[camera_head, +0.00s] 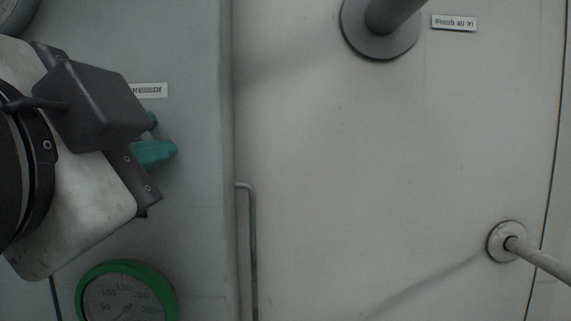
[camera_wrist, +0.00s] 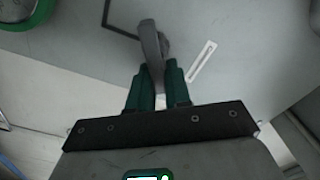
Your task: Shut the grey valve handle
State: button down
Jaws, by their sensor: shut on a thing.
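The grey valve handle (camera_wrist: 150,45) shows in the wrist view as a grey lever joined to a darker round hub on the panel. My gripper (camera_wrist: 158,72) is shut on the lever, with one green finger on each side of it. In the head view my gripper (camera_head: 158,150) is at the left, close to the panel, and its green fingertips partly show. The handle is hidden behind my gripper and wrist in that view.
A green-rimmed gauge (camera_head: 126,267) is below my gripper. A partly covered label (camera_head: 150,90) ending in "ressor" is above it. A thin bent pipe (camera_head: 254,250) stands to the right. A round flange with a thick pipe (camera_head: 380,40) and a smaller rod mount (camera_head: 505,241) stick out further right.

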jog(key=m+b, duration=0.1)
jog(key=f+m+b, duration=0.1)
jog(key=m, duration=0.1)
jog(key=shift+d+f+m, duration=0.1)
jog(key=shift+d+m, duration=0.05)
jog(key=shift+m, duration=0.15)
jog(key=shift+f+m+b, duration=0.2)
jog(key=shift+m+b, duration=0.85)
jog(key=shift+m, duration=0.45)
jog(key=c, duration=1.1)
grip_release()
jog(key=shift+c, duration=0.2)
jog(key=shift+s, duration=0.1)
jog(key=s, duration=1)
jog(key=shift+s+d+b, duration=0.3)
jog(key=shift+d, duration=0.05)
